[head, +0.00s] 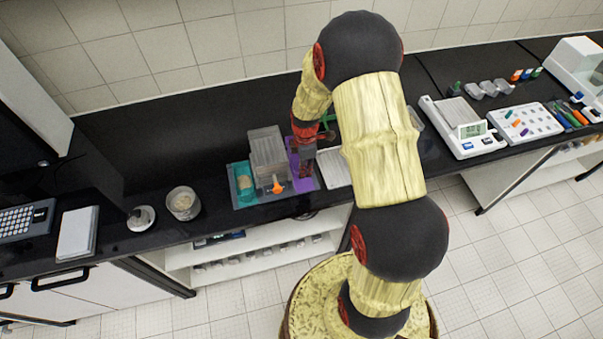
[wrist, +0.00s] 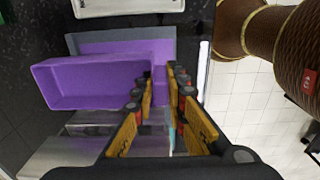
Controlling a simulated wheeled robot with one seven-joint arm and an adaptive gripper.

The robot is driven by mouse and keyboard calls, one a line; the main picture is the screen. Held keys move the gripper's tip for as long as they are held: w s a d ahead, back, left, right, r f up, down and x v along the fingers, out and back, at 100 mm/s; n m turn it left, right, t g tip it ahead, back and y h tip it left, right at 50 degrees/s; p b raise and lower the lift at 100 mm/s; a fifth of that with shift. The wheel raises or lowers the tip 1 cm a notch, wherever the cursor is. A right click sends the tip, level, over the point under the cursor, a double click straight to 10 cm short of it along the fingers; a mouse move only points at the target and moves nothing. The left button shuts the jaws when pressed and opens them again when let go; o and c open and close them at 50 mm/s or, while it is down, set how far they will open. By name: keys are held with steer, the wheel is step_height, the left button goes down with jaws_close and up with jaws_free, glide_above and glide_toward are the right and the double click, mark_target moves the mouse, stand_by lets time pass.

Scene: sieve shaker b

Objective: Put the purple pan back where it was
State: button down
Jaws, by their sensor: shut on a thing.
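The purple pan (wrist: 95,83) is an open, shallow rectangular pan in the wrist view, left of my gripper (wrist: 161,70). My gripper is shut on the pan's right-hand end wall. Behind the pan lies a flat purple area (wrist: 125,47) with a grey border, and the pan covers part of it. I cannot tell whether the pan touches it or hangs just above. In the head view, purple (head: 296,160) shows just right of the clear box, below my gripper (head: 305,150), which is partly hidden there.
A white tray (head: 335,168) lies right. A beaker (head: 183,203) stands left on the black bench, with clear bench between.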

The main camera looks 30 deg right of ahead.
steer(key=shift+w+f, duration=0.2)
steer(key=shift+f, duration=2.65)
steer(key=shift+s, duration=0.1)
steer(key=shift+f+b, duration=0.3)
steer(key=shift+f, duration=0.15)
steer(key=shift+f, duration=0.1)
steer(key=c, duration=1.8)
jaws_free()
